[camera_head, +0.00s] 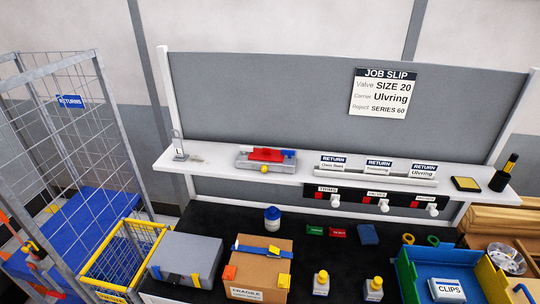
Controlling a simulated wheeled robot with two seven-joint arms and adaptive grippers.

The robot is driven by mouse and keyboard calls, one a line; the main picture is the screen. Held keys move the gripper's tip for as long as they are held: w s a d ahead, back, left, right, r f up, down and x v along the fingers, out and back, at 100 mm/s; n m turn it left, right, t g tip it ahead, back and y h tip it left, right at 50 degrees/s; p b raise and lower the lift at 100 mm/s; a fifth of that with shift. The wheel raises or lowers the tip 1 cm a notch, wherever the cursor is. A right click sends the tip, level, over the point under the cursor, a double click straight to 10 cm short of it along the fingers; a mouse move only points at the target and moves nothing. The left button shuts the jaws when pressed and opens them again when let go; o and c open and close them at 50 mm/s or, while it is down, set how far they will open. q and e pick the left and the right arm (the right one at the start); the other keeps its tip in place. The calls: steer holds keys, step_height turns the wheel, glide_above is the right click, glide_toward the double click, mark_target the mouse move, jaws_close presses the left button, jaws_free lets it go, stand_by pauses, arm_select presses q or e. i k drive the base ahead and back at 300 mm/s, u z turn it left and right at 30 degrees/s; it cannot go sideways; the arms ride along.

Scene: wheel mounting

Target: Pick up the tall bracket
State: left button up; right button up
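No thing in view is clearly marked as the tall bracket. A thin grey upright piece on a small base (180,148) stands at the left end of the white shelf (215,165). It looks bracket-like, but it is too small to tell for sure. Nothing touches it.
A red, blue and grey fixture (265,159) sits on the shelf, right of the upright piece. Return signs (378,164) stand further right. Below are a grey box (187,258), a cardboard box (257,263) and a blue-green bin (410,277). A wire cage (75,110) stands left.

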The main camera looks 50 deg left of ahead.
mark_target(180, 155)
steer(key=u, duration=2.2)
